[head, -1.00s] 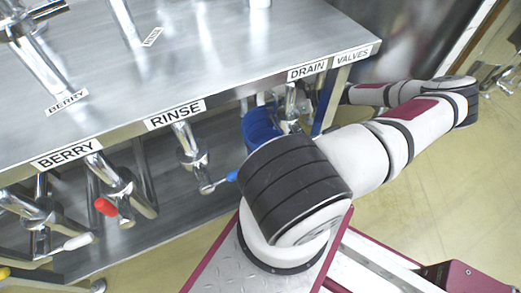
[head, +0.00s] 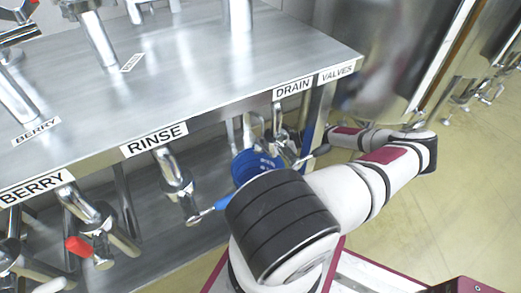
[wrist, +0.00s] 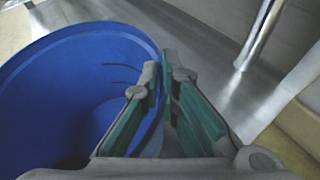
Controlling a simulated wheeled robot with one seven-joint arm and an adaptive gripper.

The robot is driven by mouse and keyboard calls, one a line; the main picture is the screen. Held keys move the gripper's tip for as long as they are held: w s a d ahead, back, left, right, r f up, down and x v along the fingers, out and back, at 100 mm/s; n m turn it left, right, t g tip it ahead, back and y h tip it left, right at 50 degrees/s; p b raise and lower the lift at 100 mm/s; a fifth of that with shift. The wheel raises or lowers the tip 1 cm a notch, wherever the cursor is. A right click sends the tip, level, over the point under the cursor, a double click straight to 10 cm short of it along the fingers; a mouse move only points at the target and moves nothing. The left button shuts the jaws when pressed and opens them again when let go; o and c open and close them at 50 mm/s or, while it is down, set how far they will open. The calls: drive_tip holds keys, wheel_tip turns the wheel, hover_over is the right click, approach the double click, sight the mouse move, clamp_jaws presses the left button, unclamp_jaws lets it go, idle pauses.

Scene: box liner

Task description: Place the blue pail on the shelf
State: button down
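The blue pail (head: 257,166) shows in the head view below the front edge of the metal counter, left of the DRAIN label and partly behind my arm. In the wrist view the open pail (wrist: 60,85) fills the left side. My gripper (wrist: 163,75) straddles its rim, one finger inside and one outside. The green-padded fingers come close together at the tips with the pail wall between them, so it looks shut on the pail. In the head view, pipes and my arm obscure the gripper. The lower metal shelf (head: 150,240) runs under the counter; the pail's contact with it is unclear.
The metal counter (head: 190,75) carries labels and upright taps. Valves with red (head: 78,247) and blue (head: 222,203) handles stick out below its edge. A blue post (head: 308,135) stands near the DRAIN label. The tan floor (head: 445,190) at right is largely open.

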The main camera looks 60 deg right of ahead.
drive_tip(key=shift+f, duration=0.15)
drive_tip(key=c, duration=1.8)
unclamp_jaws()
drive_tip(key=shift+s+d+r, duration=0.1)
drive_tip(key=shift+s+r, duration=0.2)
drive_tip(key=p+v, duration=0.3)
drive_tip(key=v, duration=0.8)
drive_tip(key=shift+s+d+r, duration=0.1)
drive_tip(key=shift+r, duration=0.1)
